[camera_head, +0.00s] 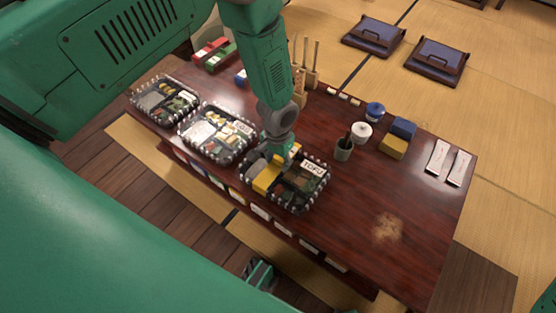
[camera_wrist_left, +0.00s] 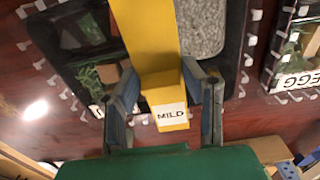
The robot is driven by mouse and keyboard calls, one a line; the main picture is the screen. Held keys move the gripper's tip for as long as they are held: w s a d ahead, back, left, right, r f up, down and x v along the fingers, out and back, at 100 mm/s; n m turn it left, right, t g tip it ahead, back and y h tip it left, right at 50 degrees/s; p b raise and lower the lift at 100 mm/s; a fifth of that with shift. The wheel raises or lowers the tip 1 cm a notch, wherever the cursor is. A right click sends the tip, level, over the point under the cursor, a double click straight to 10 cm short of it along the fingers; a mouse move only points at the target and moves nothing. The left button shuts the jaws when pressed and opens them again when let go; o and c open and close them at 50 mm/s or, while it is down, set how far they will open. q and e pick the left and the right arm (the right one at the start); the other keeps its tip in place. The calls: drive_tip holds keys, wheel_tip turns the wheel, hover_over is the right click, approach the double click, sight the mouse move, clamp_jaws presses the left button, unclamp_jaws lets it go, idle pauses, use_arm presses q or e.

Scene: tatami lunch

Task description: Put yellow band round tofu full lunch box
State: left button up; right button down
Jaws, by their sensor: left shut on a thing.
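The tofu lunch box (camera_head: 312,185) is a black tray with a clear studded rim and a TOFU label, at the table's front middle. The yellow band (camera_head: 264,180) lies across its left part. It also shows in the wrist view (camera_wrist_left: 152,35), crossing the box between green food and grey grains, with a MILD label on its near end. My left gripper (camera_head: 280,158) comes from above and is shut on the band, one finger on each side in the wrist view (camera_wrist_left: 162,78). The band's underside is hidden, so I cannot tell whether it encircles the box.
An egg lunch box (camera_head: 216,154) stands close on the left, with another box (camera_head: 163,118) beyond. Red (camera_head: 209,49) and green (camera_head: 221,58) pieces lie at the back left. A dark cup (camera_head: 343,149) and blue (camera_head: 403,127) and yellow (camera_head: 393,147) blocks stand right.

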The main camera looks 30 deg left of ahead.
use_arm(q)
drive_tip(key=shift+f, duration=0.65)
idle(0.8)
idle(0.4)
drive_tip(key=o, duration=0.8)
drive_tip(key=shift+o, duration=0.5)
drive_tip(key=o, duration=0.5)
drive_tip(key=shift+r, duration=0.1)
drive_tip(key=shift+r+p, duration=3.2)
drive_tip(key=shift+r, duration=0.75)
